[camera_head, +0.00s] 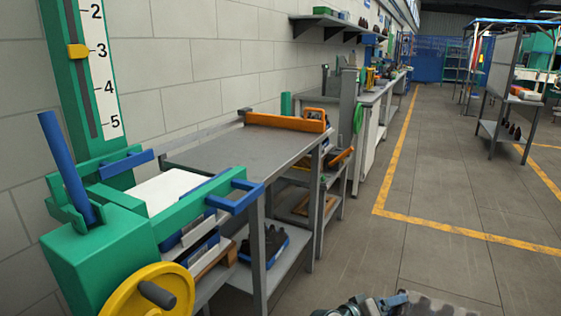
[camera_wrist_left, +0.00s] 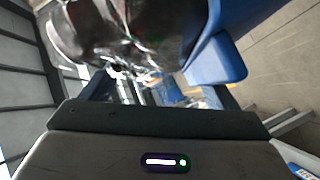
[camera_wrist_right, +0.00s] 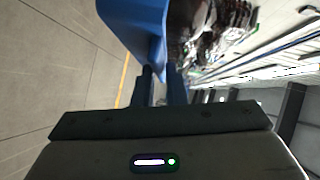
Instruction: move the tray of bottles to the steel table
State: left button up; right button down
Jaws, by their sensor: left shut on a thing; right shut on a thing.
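The blue tray (camera_wrist_left: 215,62) fills the upper right of the left wrist view, with dark glossy bottles (camera_wrist_left: 110,30) beside its wall. In the right wrist view, the blue tray (camera_wrist_right: 135,28) and dark bottles (camera_wrist_right: 205,28) show at the top.
A green machine (camera_head: 105,255) with a yellow handwheel (camera_head: 148,292) stands at the near left. An orange bar (camera_head: 285,121) lies at the table's far end. A blue tray of dark bottles (camera_head: 265,248) sits on the lower shelf.

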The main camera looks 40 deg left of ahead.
aim_at(248, 146)
jog(key=i+j+z, duration=0.1)
jog(key=i+z, duration=0.2)
jog(key=i, duration=0.65)
jog(key=i+z, duration=0.4)
jog(key=i, duration=0.65)
jog(key=i+j+z, duration=0.2)
jog(key=i, duration=0.85)
jog(key=i+l+u, duration=0.1)
jog(key=u, duration=3.7)
